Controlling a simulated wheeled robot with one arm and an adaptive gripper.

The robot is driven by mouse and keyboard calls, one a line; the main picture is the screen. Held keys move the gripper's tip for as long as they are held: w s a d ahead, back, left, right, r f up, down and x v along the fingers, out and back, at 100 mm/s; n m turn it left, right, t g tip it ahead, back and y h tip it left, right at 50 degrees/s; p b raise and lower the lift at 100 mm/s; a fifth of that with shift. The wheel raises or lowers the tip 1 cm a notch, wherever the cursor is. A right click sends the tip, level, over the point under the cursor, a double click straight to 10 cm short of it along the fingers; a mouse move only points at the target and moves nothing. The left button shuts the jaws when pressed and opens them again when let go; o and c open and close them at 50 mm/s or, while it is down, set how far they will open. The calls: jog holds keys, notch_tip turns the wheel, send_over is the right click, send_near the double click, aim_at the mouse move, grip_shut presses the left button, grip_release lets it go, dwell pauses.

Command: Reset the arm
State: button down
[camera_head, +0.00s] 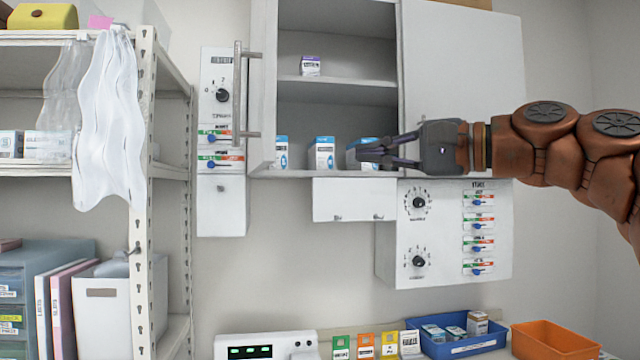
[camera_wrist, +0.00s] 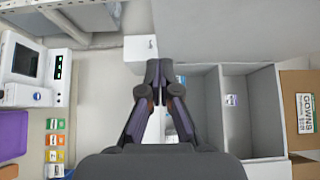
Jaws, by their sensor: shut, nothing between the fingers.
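My arm reaches in from the right in the head view, at the height of the wall cabinet's lower shelf. My gripper (camera_head: 372,151) is at the open front of the cabinet (camera_head: 338,90), pointing left, with its fingertips in front of a blue and white box. In the wrist view my gripper (camera_wrist: 157,72) has its fingertips together and holds nothing. I cannot tell whether it touches the box behind it.
The cabinet's open door with a long handle (camera_head: 238,95) stands left of my gripper. Boxes (camera_head: 321,153) line its lower shelf. Below are a blue tray (camera_head: 470,346) and an orange bin (camera_head: 552,342). A metal rack (camera_head: 146,200) stands at left.

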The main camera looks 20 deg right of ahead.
jog(key=w+a+f+n+g+h+p, duration=0.1)
jog(key=a+f+n+g, duration=0.15)
jog(key=a+f, duration=0.6)
jog(key=w+a+f+n+g+h, duration=0.15)
jog(key=a+f+g, duration=0.35)
jog(key=f, duration=0.7)
jog(key=s+a+f+n+g+h, duration=0.1)
jog(key=s+a+f+g, duration=0.15)
jog(key=f, duration=0.55)
jog(key=s+a+f+n+g+h, duration=0.1)
jog(key=s+a+f, duration=0.2)
jog(key=f, duration=0.5)
jog(key=s+d+f+n+g+h, duration=0.2)
jog(key=s+d+f+h, duration=0.1)
jog(key=s+f, duration=0.6)
jog(key=s+d+f+n+g+h+p, duration=0.1)
jog(key=s+d+f+n+g+h, duration=0.2)
jog(key=s+f, duration=0.6)
jog(key=shift+s+d+f+g, duration=0.3)
jog(key=shift+d+f, duration=0.15)
jog(key=shift+f, duration=0.35)
jog(key=shift+d, duration=0.15)
